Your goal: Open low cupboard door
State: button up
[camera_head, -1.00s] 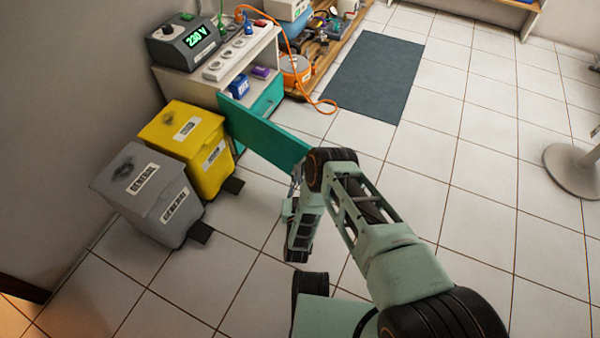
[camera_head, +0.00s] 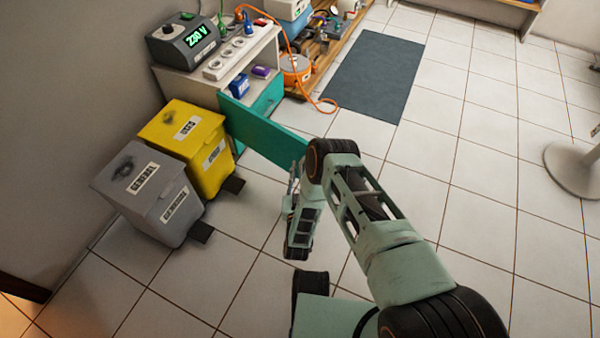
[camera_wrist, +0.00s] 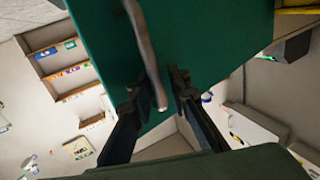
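The teal cupboard door (camera_head: 262,135) stands swung out from the low white cupboard, well ajar, in the head view. Its free edge reaches my gripper (camera_head: 293,188), which is partly hidden behind my arm. In the wrist view the door's green face (camera_wrist: 95,45) fills the upper middle. A metal bar handle (camera_wrist: 143,45) runs down it, with its lower end between the fingers of my gripper (camera_wrist: 163,88). The fingers are apart, with a visible gap around the handle end; I cannot tell whether either one touches it.
A yellow bin (camera_head: 190,135) and a grey bin (camera_head: 150,190) stand left of the door. A voltage unit (camera_head: 187,40) and a power strip (camera_head: 228,58) sit on the cupboard. An orange cable (camera_head: 318,104) reaches the floor near a dark mat (camera_head: 375,75).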

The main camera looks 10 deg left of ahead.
aim_at(300, 141)
jog(key=r, duration=0.8)
jog(key=shift+w+r, duration=0.2)
notch_tip(300, 141, down, 6)
jog(key=s+r+g, duration=0.1)
jog(key=g, duration=0.1)
jog(key=s+a, duration=0.8)
jog(key=s, duration=0.2)
jog(key=shift+a+f, duration=0.25)
jog(key=shift+f, duration=0.2)
dwell(0.7)
